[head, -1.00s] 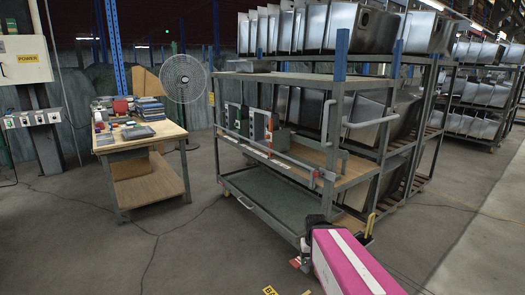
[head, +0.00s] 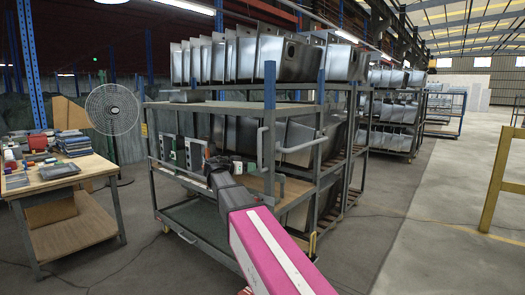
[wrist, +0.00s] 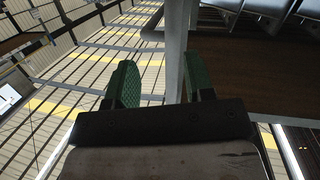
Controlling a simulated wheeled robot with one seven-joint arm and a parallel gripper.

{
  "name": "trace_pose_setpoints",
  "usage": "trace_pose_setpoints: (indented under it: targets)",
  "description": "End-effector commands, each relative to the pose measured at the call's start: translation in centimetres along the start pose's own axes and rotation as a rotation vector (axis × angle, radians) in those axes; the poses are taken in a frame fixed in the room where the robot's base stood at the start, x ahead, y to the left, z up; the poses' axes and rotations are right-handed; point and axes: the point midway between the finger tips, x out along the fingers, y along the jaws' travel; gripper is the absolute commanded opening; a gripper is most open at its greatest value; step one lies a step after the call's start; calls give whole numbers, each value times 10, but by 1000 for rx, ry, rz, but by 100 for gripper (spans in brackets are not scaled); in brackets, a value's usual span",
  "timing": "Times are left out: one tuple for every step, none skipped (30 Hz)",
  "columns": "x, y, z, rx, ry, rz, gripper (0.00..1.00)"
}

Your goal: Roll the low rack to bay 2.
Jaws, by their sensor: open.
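A grey wheeled rack (head: 205,107) with shelves stands in the middle of the head view, with blue corner posts and a bent grey handle (head: 262,150) on its right end. I cannot tell for certain that it is the low rack. My gripper (head: 212,164) is in front of its middle level, at the end of my pink arm. In the wrist view my gripper (wrist: 162,84) is open, its green fingertips apart. A grey post (wrist: 176,45) shows between them; its depth is unclear. My arm hides part of the rack's lower right. No bay 2 mark is visible.
A workbench (head: 75,185) with small items stands at the left, with a fan (head: 111,110) behind it. Racks of steel sinks (head: 390,110) run behind and right. A yellow rail (head: 495,185) stands far right. The floor (head: 400,230) between is clear.

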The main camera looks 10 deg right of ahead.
Motion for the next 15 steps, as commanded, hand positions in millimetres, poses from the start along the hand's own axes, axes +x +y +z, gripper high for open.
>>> trace_pose_setpoints:
  targets:
    - [-5, -7, -23, 46, 49, 7, 48]
    - [-8, -8, -34, 70, 74, 11, 48]
    - [-11, -9, -44, 96, 101, 14, 48]
    - [-13, -9, -50, 110, 117, 16, 48]
    - [-14, -10, -55, 123, 130, 17, 48]
    - [-16, -10, -60, 135, 142, 19, 48]
    - [-16, -9, -63, 141, 148, 19, 48]
    - [-15, -9, -64, 145, 153, 20, 48]
    - [-13, -9, -65, 147, 155, 21, 48]
    - [-11, -9, -66, 148, 156, 22, 48]
    - [-8, -8, -66, 147, 155, 22, 48]
    - [-3, -8, -66, 147, 155, 23, 48]
    - [1, -8, -67, 146, 154, 23, 48]
    - [6, -8, -67, 146, 154, 22, 48]
    - [12, -8, -68, 145, 153, 22, 48]
